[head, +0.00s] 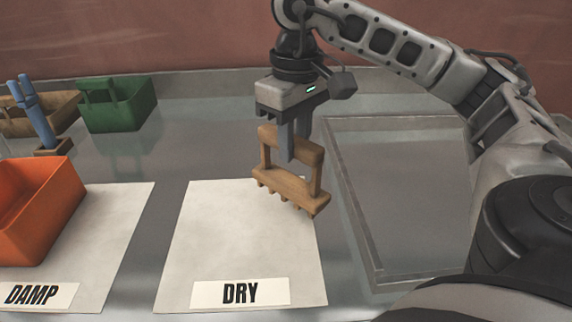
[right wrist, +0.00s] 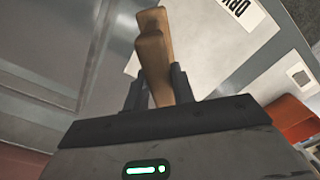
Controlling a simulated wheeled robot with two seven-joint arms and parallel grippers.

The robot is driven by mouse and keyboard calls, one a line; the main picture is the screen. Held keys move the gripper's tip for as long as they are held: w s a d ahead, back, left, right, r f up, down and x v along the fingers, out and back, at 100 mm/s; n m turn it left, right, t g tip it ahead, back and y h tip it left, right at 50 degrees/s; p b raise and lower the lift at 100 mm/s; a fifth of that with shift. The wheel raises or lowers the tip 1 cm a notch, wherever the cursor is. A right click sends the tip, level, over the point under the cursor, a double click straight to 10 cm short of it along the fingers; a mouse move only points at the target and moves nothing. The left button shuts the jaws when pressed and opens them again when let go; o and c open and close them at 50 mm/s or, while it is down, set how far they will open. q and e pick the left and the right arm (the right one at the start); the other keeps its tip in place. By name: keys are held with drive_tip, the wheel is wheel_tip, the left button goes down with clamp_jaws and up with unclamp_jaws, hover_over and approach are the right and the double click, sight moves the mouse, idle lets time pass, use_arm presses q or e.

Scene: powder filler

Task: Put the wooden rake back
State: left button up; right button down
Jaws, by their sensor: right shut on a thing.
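The wooden rake (head: 286,187) has a handle bar on two posts above a toothed head. My right gripper (head: 294,155) points down and is shut on the rake's handle bar. The rake is over the far right corner of the white DRY sheet (head: 235,240), teeth down. I cannot tell whether the teeth touch the surface. In the right wrist view the rake's handle (right wrist: 155,50) sits between the two fingers (right wrist: 160,88). My left gripper is not in view.
An orange bin (head: 40,205) stands on the DAMP sheet (head: 110,240). A green bin (head: 118,103), a brown bin (head: 65,105) and a blue-handled tool (head: 35,115) are at the back left. A shallow framed area (head: 400,200) on the right is empty.

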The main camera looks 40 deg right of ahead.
sight(286, 178)
drive_tip(key=shift+w+f, duration=0.55)
drive_tip(key=f, duration=0.3)
drive_tip(key=shift+w+f, duration=0.1)
drive_tip(key=shift+w, duration=0.3)
drive_tip(key=shift+f, duration=0.4)
drive_tip(key=shift+f, duration=0.3)
drive_tip(key=c, duration=1.2)
unclamp_jaws()
drive_tip(key=shift+r, duration=0.15)
drive_tip(key=shift+o, duration=0.2)
